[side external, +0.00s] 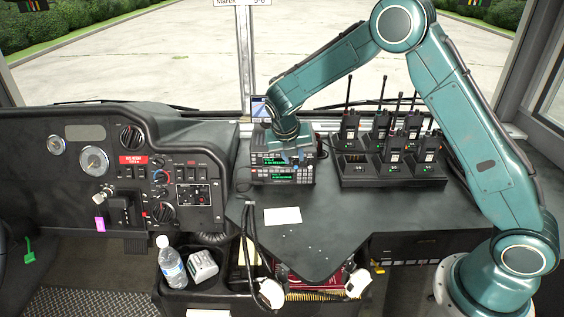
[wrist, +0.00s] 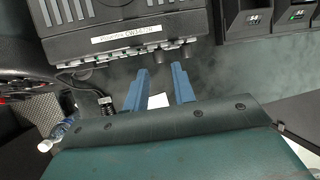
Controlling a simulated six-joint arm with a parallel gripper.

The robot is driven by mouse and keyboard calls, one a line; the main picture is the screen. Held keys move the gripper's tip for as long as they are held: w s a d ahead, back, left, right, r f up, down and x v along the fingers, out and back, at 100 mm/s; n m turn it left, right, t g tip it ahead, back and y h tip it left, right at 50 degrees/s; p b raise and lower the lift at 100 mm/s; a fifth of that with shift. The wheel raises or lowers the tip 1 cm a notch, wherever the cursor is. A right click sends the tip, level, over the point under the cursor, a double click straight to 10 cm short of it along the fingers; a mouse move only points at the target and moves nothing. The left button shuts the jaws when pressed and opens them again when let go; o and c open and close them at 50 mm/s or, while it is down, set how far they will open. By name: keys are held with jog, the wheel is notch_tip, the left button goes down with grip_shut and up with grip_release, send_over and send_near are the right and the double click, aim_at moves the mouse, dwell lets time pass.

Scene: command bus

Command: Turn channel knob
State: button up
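Two stacked radios with green displays (side external: 275,179) stand on the dark desk, against the dashboard's right side. In the wrist view a radio (wrist: 130,22) fills the top, seen from above, with a white label and small dark knobs (wrist: 187,53) along its front edge. Which knob is the channel knob I cannot tell. My gripper (side external: 294,157) is in front of the upper radio in the side view and hides part of its front. In the wrist view my gripper's two blue fingers (wrist: 160,82) are apart with nothing between them, just in front of the knobs.
A charger rack (side external: 385,178) with several handheld radios stands right of the radios. A white card (side external: 282,215) lies on the desk (side external: 345,215). A dashboard (side external: 60,185) is at left; a bottle (side external: 172,265) stands in a low bin. The desk's middle is clear.

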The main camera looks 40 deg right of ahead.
aim_at(297, 165)
jog(key=shift+x, duration=1.75)
grip_shut()
jog(key=shift+d+t, duration=0.1)
jog(key=shift+t, duration=0.2)
jog(key=y, duration=0.1)
jog(key=t, duration=0.1)
jog(key=t+y, duration=0.1)
jog(key=shift+s+d+m+y, duration=0.3)
jog(key=shift+m, duration=0.1)
jog(key=shift+s+d+f+m+t+y, duration=0.1)
jog(key=shift+m+t+y, duration=0.1)
jog(key=shift+t+y, duration=0.45)
jog(key=shift+s+d+m+t+y, duration=0.1)
jog(key=shift+m+t+y, duration=0.1)
jog(key=shift+t+y, duration=0.45)
